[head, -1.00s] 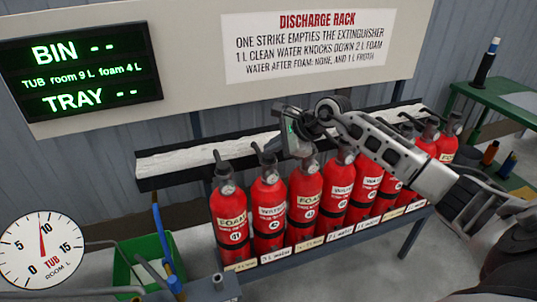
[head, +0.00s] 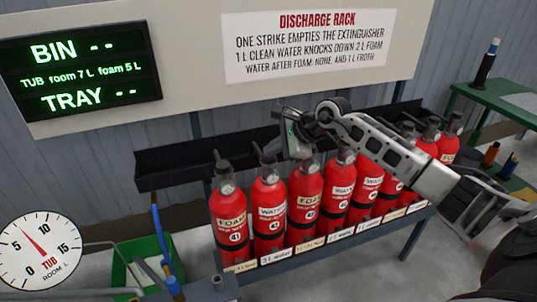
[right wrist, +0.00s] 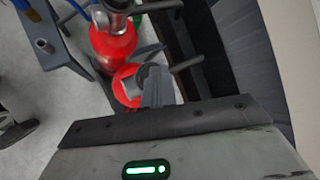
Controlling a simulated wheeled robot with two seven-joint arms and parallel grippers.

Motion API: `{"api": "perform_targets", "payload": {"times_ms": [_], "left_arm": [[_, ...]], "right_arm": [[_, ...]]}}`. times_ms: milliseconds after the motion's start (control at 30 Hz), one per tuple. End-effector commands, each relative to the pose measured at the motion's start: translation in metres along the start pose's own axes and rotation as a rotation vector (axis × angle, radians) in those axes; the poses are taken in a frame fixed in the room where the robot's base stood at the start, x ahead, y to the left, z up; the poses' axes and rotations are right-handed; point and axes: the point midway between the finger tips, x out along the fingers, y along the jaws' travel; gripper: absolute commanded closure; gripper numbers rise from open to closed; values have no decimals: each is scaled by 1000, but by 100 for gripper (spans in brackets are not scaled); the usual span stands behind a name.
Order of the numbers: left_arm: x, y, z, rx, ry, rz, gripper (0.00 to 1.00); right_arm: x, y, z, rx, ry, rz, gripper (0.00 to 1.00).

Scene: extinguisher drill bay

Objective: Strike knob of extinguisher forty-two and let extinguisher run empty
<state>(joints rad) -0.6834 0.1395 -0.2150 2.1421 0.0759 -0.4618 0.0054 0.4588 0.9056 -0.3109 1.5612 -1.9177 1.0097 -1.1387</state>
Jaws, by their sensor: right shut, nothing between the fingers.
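Extinguisher 42 (head: 268,212) is a red cylinder with a WATER label, standing upright second from the left in the rack. Its dark valve and handle show at the top. My right gripper (head: 298,153) is shut and empty. It hangs at the top of the third extinguisher (head: 305,205), just right of extinguisher 42's head; I cannot tell whether it touches anything. In the right wrist view the shut fingers (right wrist: 156,88) point down past red extinguishers (right wrist: 112,42). My left gripper is not in view.
The trough (head: 190,165) behind the row looks dark and empty. The display (head: 80,75) reads tub room 7 L, foam 5 L, with dashes for bin and tray. A round TUB dial (head: 40,252) and green tub (head: 125,262) are at lower left. Extinguisher 41 (head: 229,215) stands leftmost.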

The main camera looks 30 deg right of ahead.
Motion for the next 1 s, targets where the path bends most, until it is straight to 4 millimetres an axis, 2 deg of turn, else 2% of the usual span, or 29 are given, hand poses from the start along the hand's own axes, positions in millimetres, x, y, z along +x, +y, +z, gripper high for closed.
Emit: {"api": "perform_targets", "payload": {"times_ms": [567, 1000], "left_arm": [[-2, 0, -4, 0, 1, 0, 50], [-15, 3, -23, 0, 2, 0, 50]], "right_arm": [[-7, -5, 5, 1, 1, 3, 100], [-37, -27, 27, -1, 1, 0, 100]]}}
